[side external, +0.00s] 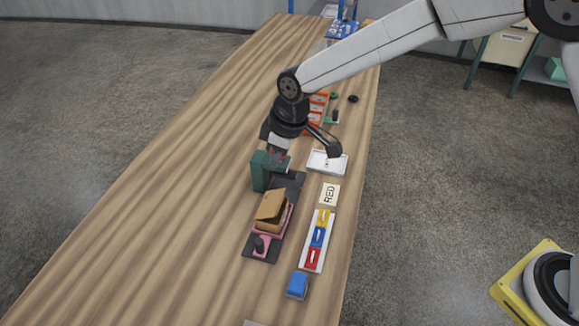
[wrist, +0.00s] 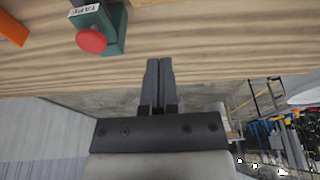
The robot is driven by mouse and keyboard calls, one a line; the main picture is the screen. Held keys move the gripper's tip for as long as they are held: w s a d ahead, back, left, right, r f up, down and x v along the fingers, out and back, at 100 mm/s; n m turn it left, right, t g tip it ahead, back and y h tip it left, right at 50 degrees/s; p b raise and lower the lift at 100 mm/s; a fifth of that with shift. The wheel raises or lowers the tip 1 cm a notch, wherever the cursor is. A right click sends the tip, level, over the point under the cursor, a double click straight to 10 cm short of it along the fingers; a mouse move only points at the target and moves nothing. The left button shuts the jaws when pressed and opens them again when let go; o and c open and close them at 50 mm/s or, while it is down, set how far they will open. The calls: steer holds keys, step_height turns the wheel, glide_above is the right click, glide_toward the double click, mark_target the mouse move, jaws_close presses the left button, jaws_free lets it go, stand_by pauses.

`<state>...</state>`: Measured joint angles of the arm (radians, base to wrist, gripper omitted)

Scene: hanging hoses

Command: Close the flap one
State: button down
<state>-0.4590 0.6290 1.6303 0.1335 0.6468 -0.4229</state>
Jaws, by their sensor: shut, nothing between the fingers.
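A small brown cardboard box (side external: 270,212) sits in a pink holder on a dark base plate (side external: 262,247). A flap on its top stands raised at a slant. Which flap is flap one I cannot tell. My gripper (side external: 278,165) is beyond the box, beside the upper part of a green block (side external: 259,174). In the wrist view my gripper (wrist: 158,62) has its two fingers together with nothing between them. That view shows a green block with a red button (wrist: 91,40) and a label reading TAPE, left of the fingers. The box is not visible there.
A blue block (side external: 298,285) is nearer the camera. An orange rack (side external: 317,112) stands farther back. The table's left side is clear.

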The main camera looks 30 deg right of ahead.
glide_above(279, 202)
steer(key=w+a, duration=0.2)
steer(key=f, duration=0.8)
steer(key=shift+s+d+f, duration=0.15)
steer(key=shift+s+f, duration=0.05)
steer(key=shift+f, duration=0.05)
steer(key=shift+s+d+f, duration=0.25)
steer(key=shift+f, duration=0.2)
steer(key=shift+s+d+f, duration=0.2)
steer(key=shift+f, duration=0.25)
steer(key=shift+s+d+f, duration=0.15)
steer(key=shift+f, duration=0.2)
steer(key=shift+s+d+f, duration=0.15)
steer(key=shift+f, duration=0.2)
steer(key=shift+s+d+f, duration=0.25)
steer(key=shift+d+f, duration=0.05)
steer(key=shift+f, duration=0.05)
steer(key=shift+s+d+f, duration=0.35)
steer(key=shift+f, duration=0.2)
steer(key=shift+s+d+f, duration=0.15)
steer(key=shift+f, duration=0.25)
steer(key=shift+s+d+f, duration=0.1)
steer(key=shift+f, duration=0.25)
steer(key=shift+r, duration=0.2)
